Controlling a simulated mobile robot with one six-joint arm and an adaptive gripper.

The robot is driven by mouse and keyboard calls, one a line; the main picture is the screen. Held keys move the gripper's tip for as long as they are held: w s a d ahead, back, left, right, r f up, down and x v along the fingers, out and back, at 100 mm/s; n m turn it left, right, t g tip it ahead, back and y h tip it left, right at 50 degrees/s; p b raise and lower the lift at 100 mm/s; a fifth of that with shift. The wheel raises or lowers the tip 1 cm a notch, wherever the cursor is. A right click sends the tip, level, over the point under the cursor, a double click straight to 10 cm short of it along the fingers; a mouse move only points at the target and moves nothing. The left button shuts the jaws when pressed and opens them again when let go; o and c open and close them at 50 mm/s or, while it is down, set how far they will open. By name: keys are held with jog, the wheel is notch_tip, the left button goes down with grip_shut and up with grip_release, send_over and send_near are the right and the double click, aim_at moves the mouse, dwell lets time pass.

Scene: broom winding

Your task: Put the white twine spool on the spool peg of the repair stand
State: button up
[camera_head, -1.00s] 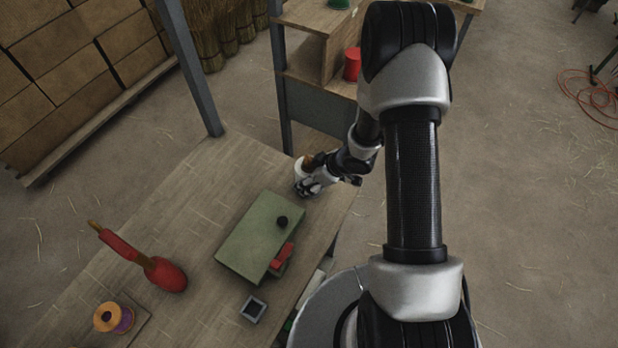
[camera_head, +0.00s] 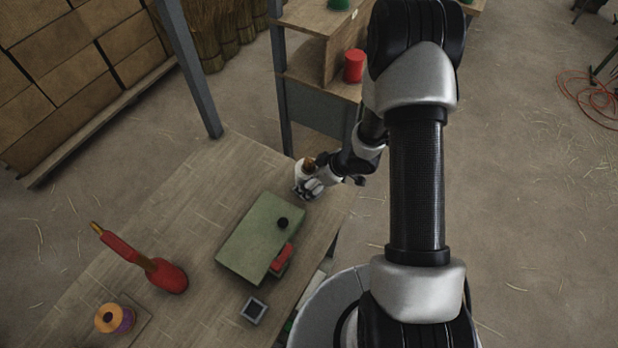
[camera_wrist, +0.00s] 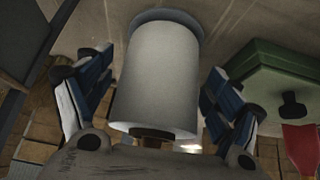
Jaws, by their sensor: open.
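The white twine spool (camera_head: 299,172) stands at the far right corner of the wooden table in the head view. In the wrist view the white spool (camera_wrist: 157,80) fills the middle, between the fingers. My gripper (camera_head: 313,186) is open around the spool, with a finger on each side; in the wrist view a gap shows at both sides of it. A board (camera_head: 137,322) at the near left holds an orange and purple spool (camera_head: 112,318). I cannot make out for certain which thing is the repair stand or see a bare peg.
A green box (camera_head: 255,235) with a black knob lies close to the spool. A red tool (camera_head: 168,276) with a long handle, a small grey tray (camera_head: 254,310) and a red block (camera_head: 281,258) are also on the table. A shelf with a red can (camera_head: 354,66) stands behind.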

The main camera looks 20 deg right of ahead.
jog(key=d+r+m+t+h+p, duration=0.15)
jog(key=d+r, duration=0.25)
jog(key=r, duration=0.4)
jog(key=d+r+h+p, duration=0.1)
jog(key=d+r+h, duration=0.15)
jog(key=r, duration=0.55)
jog(key=d+r+m+t+h+p, duration=0.15)
jog(key=d+r, duration=0.25)
jog(key=r, duration=0.4)
jog(key=s+r+m+g+h, duration=0.1)
jog(key=s+r+m+h, duration=0.15)
jog(key=s+r, duration=0.65)
jog(key=s+a+r+m+g+y, duration=0.1)
jog(key=s+a+r, duration=0.2)
jog(key=s+a, duration=0.2)
jog(key=s+a+r+m+g+y, duration=0.1)
jog(key=s+a+r, duration=0.3)
jog(key=s, duration=0.6)
jog(key=shift+s+a+r+m+y, duration=0.2)
jog(key=shift+s+a+m+y, duration=0.1)
jog(key=shift+a+m+y, duration=0.6)
jog(key=shift+f, duration=0.1)
